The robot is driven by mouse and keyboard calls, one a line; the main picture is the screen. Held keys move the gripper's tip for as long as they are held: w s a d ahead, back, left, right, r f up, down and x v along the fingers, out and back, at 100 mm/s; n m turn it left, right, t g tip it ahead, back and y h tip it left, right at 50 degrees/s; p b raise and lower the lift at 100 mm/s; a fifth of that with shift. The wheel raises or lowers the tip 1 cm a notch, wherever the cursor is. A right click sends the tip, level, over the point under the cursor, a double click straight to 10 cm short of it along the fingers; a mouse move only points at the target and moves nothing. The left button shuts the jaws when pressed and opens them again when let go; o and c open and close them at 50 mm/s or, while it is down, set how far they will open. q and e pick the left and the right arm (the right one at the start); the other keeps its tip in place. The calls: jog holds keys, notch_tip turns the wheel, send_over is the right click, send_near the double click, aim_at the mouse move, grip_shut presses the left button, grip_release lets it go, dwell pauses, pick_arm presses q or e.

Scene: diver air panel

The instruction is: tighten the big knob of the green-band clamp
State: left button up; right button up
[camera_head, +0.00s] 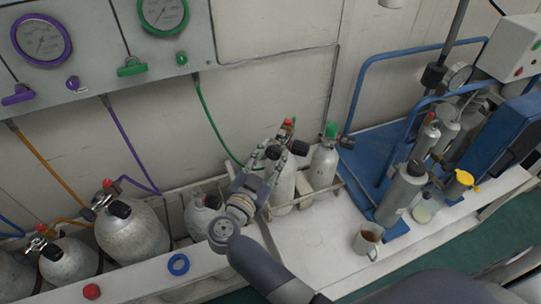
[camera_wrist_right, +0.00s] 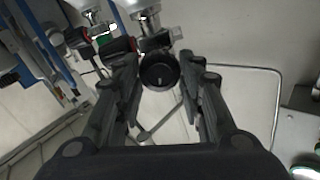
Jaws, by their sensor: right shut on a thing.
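My right gripper (camera_head: 271,157) reaches up from the bottom centre to the top of a grey cylinder (camera_head: 283,190) in the rack. It is shut on a round black knob (camera_head: 273,152), which also shows between the fingers in the right wrist view (camera_wrist_right: 160,71). A red cap (camera_head: 288,122) and a second black knob (camera_head: 299,147) are close beside the fingers. A green hose (camera_head: 211,121) runs from the wall panel down behind the gripper. Its lower end and any green band on the clamp are hidden or too small to tell. My left gripper is not in view.
Several cylinders stand at left, one with a purple hose (camera_head: 124,146). A blue ring (camera_head: 178,264), a red cap (camera_head: 91,291) and a mug (camera_head: 368,240) are on the white bench. A blue frame (camera_head: 357,92) rises at right.

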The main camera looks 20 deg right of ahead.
jog(key=o, duration=1)
jog(key=shift+f, duration=0.1)
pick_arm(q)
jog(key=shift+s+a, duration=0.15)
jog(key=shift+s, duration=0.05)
pick_arm(e)
jog(key=shift+o, duration=0.2)
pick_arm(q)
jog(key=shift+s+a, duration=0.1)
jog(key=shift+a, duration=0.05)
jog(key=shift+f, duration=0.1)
